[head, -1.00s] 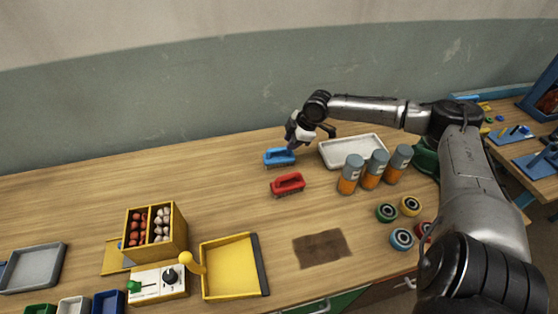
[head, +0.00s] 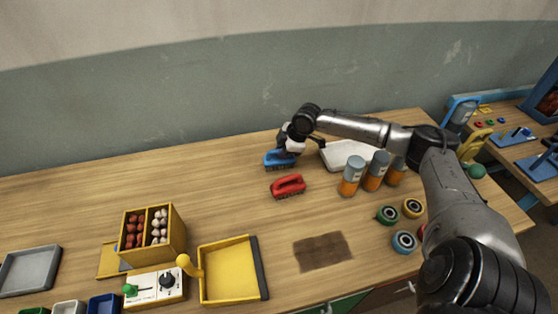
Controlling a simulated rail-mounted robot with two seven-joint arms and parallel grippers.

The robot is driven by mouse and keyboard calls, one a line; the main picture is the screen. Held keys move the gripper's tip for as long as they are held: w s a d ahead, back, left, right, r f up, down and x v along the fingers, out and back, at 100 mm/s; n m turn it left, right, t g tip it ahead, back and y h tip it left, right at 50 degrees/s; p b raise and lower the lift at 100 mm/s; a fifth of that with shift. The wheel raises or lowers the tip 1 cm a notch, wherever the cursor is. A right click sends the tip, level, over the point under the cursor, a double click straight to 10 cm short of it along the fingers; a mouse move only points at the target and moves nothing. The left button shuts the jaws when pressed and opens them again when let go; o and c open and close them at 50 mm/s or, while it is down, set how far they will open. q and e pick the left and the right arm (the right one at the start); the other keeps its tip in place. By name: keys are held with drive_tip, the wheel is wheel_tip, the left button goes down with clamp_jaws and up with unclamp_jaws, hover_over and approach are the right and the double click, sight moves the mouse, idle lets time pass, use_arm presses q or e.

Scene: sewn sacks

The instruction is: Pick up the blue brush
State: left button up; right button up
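The blue brush (head: 276,161) lies bristles down near the back of the wooden table, left of the white tray. My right gripper (head: 288,152) is down at the brush's right end, at the handle. The gripper body covers part of the brush. The fingertips are too small and hidden to tell whether they are open or shut on it. My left gripper is not in the head view.
A red brush (head: 288,186) lies just in front of the blue one. A white tray (head: 343,154) and several orange bottles (head: 351,177) stand to the right. A brown patch (head: 322,251) and a yellow dustpan (head: 229,272) are nearer. The table's back left is clear.

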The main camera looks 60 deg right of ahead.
clamp_jaws()
drive_tip(key=shift+r, duration=0.1)
drive_tip(key=shift+r, duration=0.55)
wheel_tip(320, 180, up, 3)
drive_tip(key=shift+d+r+p, duration=0.1)
drive_tip(key=shift+p, duration=0.4)
drive_tip(key=s+d+r+p, duration=0.6)
drive_tip(key=s+d+p, duration=0.1)
drive_tip(key=s, duration=0.2)
drive_tip(key=shift+d+r, duration=0.2)
drive_tip(key=shift+r, duration=0.05)
